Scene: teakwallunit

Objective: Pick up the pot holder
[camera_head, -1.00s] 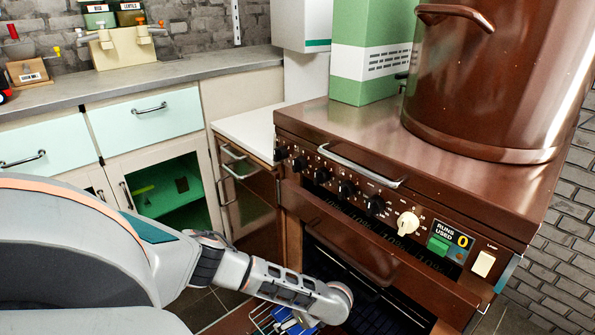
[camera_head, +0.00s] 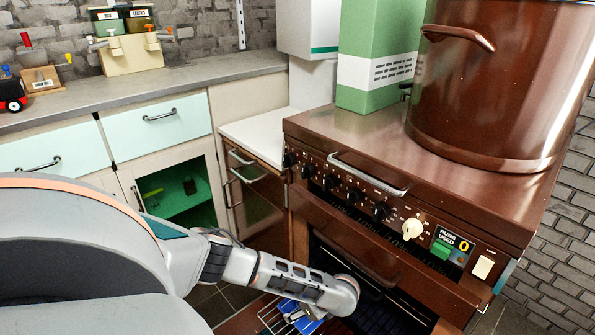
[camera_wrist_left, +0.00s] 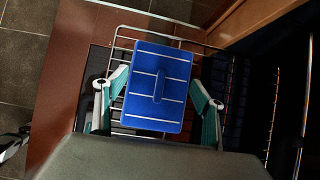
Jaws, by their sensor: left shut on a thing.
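The pot holder is a blue rectangular pad with white stripes and a raised blue loop or handle in its middle (camera_wrist_left: 150,108). A small blue part of it shows in the head view (camera_head: 288,306) at the bottom, beside my left wrist. My left gripper (camera_wrist_left: 160,84) has a green-lined finger on each side of the pad and is shut on it. A wire rack (camera_wrist_left: 218,45) lies under the pad; I cannot tell whether they touch. In the head view my left arm hides most of the gripper and rack.
The brown oven (camera_head: 350,130) stands close on the right with its door open and bears a large brown pot (camera_head: 480,100) and a green-and-white box (camera_head: 375,60). Cabinets and a grey counter (camera_head: 190,78) are behind on the left. Tiled floor shows beside the oven door.

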